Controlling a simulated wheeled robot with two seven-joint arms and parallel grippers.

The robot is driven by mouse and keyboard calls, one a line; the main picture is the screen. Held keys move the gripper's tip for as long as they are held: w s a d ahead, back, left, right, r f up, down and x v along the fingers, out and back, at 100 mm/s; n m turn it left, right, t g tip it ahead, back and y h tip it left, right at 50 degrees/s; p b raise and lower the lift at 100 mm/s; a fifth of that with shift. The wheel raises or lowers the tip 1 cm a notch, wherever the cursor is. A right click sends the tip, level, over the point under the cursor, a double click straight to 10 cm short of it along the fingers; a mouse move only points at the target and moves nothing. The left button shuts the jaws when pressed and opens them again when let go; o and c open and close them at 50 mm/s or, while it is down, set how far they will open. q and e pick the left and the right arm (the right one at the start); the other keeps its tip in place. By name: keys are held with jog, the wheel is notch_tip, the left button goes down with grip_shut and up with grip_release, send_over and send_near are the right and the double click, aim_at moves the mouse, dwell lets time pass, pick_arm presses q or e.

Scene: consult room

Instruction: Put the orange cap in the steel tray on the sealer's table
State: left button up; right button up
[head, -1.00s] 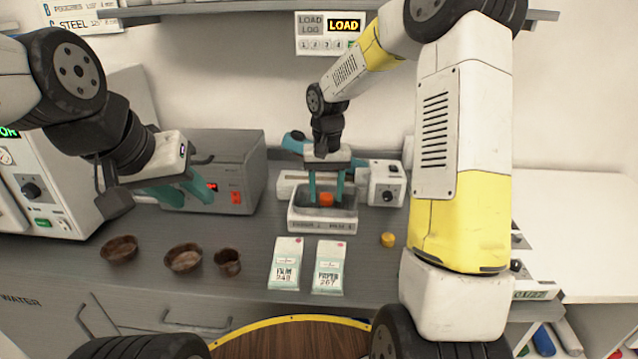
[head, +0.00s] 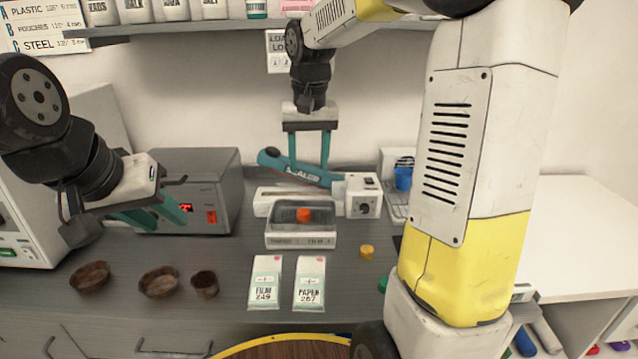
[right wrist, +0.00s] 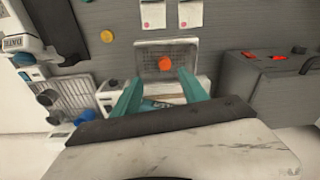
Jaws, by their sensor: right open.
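The orange cap (head: 303,214) lies inside the steel tray (head: 272,215), which sits on the white base in front of the sealer (head: 300,172). In the right wrist view the orange cap (right wrist: 165,63) shows in the tray (right wrist: 148,50) beyond my fingertips. My right gripper (head: 308,168) is open and empty, raised above and behind the tray, apart from the cap. My left gripper (head: 180,222) hangs at the left in front of the grey box; its teal fingers look spread apart with nothing between them.
Several brown bowls (head: 158,282) stand at the front left. Film (head: 265,282) and paper (head: 310,283) packets lie in front of the tray. A yellow cap (head: 367,252) lies to their right. A grey box (head: 190,170) stands behind my left gripper. A shelf runs above.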

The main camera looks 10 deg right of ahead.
jog(key=s+d+r+n+t+y, duration=0.1)
jog(key=s+t, duration=0.4)
jog(key=s, duration=1.4)
jog(key=shift+s+d+r+y, duration=0.2)
jog(key=shift+d+r+y, duration=0.3)
jog(key=shift+d+r, duration=0.2)
